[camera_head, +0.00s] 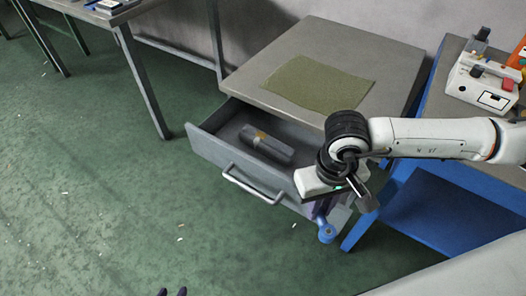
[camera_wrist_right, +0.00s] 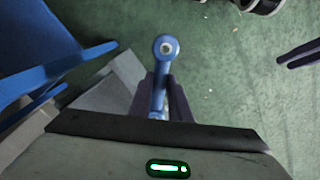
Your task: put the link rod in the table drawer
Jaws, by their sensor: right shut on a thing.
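The link rod (camera_head: 326,232) is blue with a round eye at its end. My right gripper (camera_head: 322,214) is shut on it beside the right front corner of the drawer. In the right wrist view the rod's eye (camera_wrist_right: 166,48) sticks out past the two dark fingers (camera_wrist_right: 163,98); the rest is partly hidden. The table drawer (camera_head: 213,150) is grey and pulled open, with a bar handle on its front.
A grey block with a yellow mark (camera_head: 268,146) lies in the drawer, with bare floor around it. An olive mat (camera_head: 318,84) lies on the tabletop (camera_head: 258,84). A blue-framed bench (camera_head: 425,205) stands close on the right, carrying a white device (camera_head: 485,84).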

